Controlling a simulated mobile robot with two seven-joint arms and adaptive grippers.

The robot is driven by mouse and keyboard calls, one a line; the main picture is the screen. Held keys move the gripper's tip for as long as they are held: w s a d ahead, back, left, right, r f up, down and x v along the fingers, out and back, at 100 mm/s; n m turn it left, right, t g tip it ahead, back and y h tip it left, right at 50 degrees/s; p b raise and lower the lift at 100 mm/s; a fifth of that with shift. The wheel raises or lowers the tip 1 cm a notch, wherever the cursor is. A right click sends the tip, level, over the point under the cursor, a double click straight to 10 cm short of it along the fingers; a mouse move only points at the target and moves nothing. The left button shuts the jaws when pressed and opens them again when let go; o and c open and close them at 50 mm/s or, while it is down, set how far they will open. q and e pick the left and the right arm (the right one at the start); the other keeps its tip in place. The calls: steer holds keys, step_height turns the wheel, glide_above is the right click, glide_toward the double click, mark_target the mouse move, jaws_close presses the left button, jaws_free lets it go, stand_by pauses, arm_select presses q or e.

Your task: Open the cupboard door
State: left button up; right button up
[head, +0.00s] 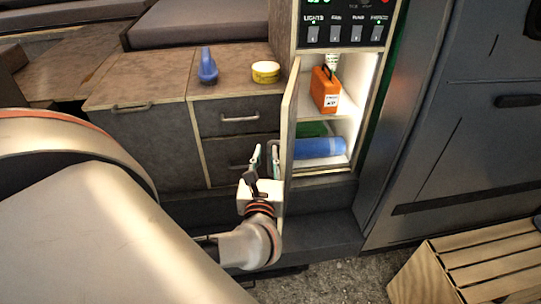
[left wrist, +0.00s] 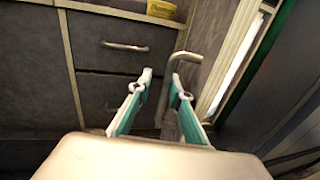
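The cupboard (head: 376,112) stands right of the drawers, with its door (head: 289,110) ajar, swung out towards me and seen nearly edge-on. Its lit inside shows. The door's grey bar handle (left wrist: 188,56) is on its outer face; in the head view it is a dark upright bar by the gripper. My left gripper (head: 265,158) is at the handle, and its fingers (left wrist: 161,80) are apart in the left wrist view. The handle's long bar runs between the fingertips there; I cannot tell whether they touch it. My right gripper is not in view.
Inside the cupboard are an orange case (head: 325,90), a blue roll (head: 319,148) and a green item (head: 311,129). A blue bottle (head: 208,68) and yellow tub (head: 265,72) stand on the drawer top. A slatted wooden crate (head: 480,265) stands at lower right.

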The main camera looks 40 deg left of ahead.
arm_select(q)
steer(key=shift+w+a+r, duration=0.1)
steer(key=shift+a+r, duration=0.05)
steer(key=shift+a, duration=0.05)
stand_by(0.3)
steer(key=v, duration=1.2)
steer(key=shift+d, duration=0.25)
